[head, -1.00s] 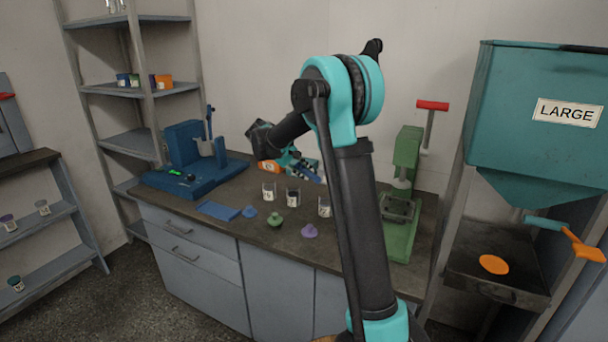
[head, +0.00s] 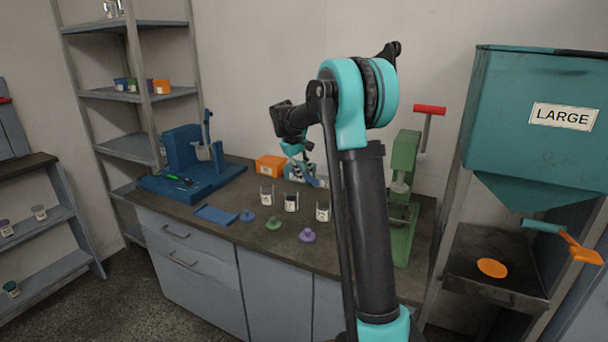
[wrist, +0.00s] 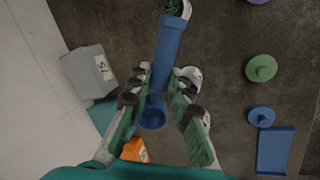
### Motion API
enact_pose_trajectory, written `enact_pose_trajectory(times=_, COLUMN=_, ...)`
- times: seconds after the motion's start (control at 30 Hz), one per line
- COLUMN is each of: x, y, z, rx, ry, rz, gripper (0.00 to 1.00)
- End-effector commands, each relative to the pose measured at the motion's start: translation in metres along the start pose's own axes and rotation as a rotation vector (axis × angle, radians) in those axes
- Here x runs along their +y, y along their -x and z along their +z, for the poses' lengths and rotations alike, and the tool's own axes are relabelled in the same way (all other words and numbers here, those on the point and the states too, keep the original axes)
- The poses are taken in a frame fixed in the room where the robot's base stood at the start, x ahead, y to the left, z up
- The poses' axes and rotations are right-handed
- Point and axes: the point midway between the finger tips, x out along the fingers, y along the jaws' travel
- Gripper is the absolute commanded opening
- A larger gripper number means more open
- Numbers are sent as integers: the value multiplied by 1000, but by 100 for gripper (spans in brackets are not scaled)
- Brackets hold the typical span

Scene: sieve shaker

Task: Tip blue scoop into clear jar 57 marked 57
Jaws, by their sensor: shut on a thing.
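The blue scoop (wrist: 168,45) is held between the fingers of my gripper (wrist: 160,88), with its long body reaching up the wrist view. Dark green bits show at its far end. That end is close to or over the rim of a clear jar (wrist: 186,9); I cannot tell how far above. Two more clear jars, a middle one (wrist: 190,74) and a lower one (wrist: 205,119), are beside the right finger. In the head view the jars stand in a row: left (head: 266,199), middle (head: 291,203), right (head: 323,212). I cannot read which is 57.
Purple (head: 307,235), green (head: 273,223) and blue (head: 247,216) lids and a blue tray (head: 215,214) lie in front of the jars. An orange bin (head: 270,166) stands behind. A green press (head: 405,190) is at right, a blue machine (head: 185,165) at left.

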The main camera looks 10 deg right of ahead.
Motion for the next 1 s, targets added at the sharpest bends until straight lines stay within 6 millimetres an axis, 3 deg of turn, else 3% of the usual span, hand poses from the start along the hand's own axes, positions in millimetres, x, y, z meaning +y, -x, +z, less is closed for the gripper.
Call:
enact_pose_trajectory(times=0.17, x=2, y=0, z=0, rx=-2, ry=-3, rz=-31, gripper=0)
enact_pose_trajectory(times=0.5, x=7, y=6, z=0, rx=0, ry=-4, rz=-329, gripper=0)
enact_pose_trajectory(times=1.0, x=6, y=7, z=1, rx=1, ry=0, rz=-342, gripper=0)
